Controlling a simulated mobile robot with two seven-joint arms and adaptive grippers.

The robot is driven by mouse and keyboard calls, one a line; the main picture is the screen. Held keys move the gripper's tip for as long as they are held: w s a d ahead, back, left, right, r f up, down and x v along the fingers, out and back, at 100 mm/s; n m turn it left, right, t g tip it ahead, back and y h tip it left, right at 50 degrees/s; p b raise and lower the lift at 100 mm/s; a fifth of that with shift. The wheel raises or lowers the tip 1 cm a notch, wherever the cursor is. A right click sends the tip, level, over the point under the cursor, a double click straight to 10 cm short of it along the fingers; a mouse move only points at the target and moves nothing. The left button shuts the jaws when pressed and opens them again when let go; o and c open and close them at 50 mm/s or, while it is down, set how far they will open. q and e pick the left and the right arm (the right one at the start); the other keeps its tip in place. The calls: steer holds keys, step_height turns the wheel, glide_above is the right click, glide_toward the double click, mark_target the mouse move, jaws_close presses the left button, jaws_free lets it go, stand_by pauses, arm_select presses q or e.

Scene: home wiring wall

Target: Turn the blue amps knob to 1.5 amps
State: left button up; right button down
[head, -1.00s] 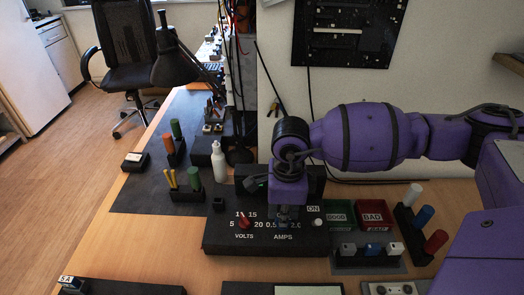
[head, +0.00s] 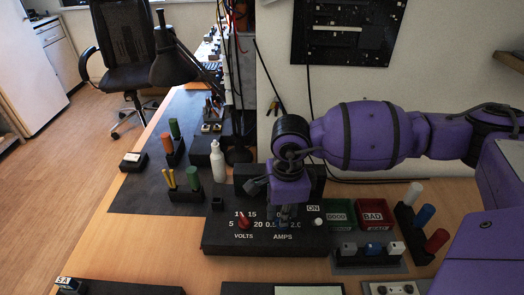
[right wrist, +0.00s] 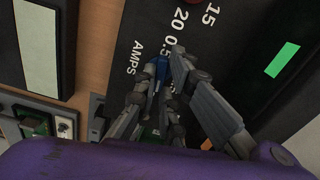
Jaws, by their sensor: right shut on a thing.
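The blue amps knob (right wrist: 157,68) is on the black power supply panel (head: 222,240), above the AMPS label in the head view. My right gripper (right wrist: 158,78) is shut on the knob, with a finger on either side. In the head view, my right gripper (head: 287,213) points down at the panel and mostly hides the knob and part of its scale. The knob's pointer is hidden, so I cannot tell its setting. The red volts knob (head: 243,222) stands to the left on the same panel. My left gripper is not in view.
A white button (head: 318,222) is right of the gripper. A white bottle (head: 218,163) stands at the back left.

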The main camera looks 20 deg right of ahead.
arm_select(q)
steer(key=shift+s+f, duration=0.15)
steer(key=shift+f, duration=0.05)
arm_select(e)
steer(key=shift+f+n, duration=0.15)
steer(key=shift+n, duration=0.65)
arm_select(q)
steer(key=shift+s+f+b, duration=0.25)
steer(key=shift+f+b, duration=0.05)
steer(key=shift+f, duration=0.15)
arm_select(e)
steer(key=shift+n, duration=0.3)
steer(key=shift+n+b, duration=0.35)
steer(key=shift+n, duration=0.35)
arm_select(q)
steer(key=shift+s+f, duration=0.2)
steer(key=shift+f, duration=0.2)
arm_select(e)
steer(key=shift+n, duration=0.3)
